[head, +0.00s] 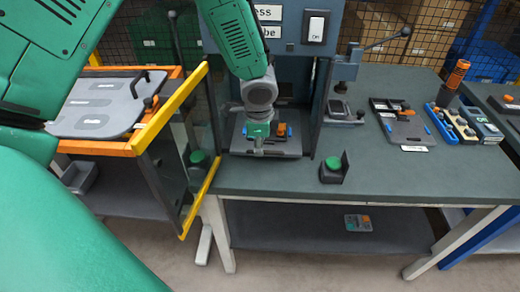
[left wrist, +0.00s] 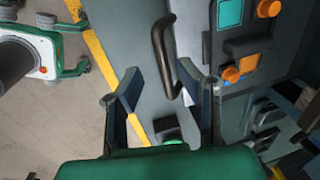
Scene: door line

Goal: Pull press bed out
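My left gripper (head: 258,142) is inside the open front of the press (head: 292,62), over the press bed (head: 290,152). The bed is a grey plate carrying a part with orange and teal pieces, partly hidden by the gripper. In the left wrist view the two dark fingers of the left gripper (left wrist: 160,76) are spread apart. A dark curved handle (left wrist: 160,50) lies ahead, its near end reaching between the fingertips, nearer the right one. I cannot tell if they touch. Orange and teal pieces (left wrist: 232,72) show beyond it. My right gripper is in neither view.
A yellow-edged guard door (head: 172,105) stands open left of the press. A black box with a green button (head: 333,168) is on the bench (head: 400,180) in front. A lever press (head: 342,85), tray (head: 402,122) and blue holder (head: 450,125) stand right. The bench's front middle is clear.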

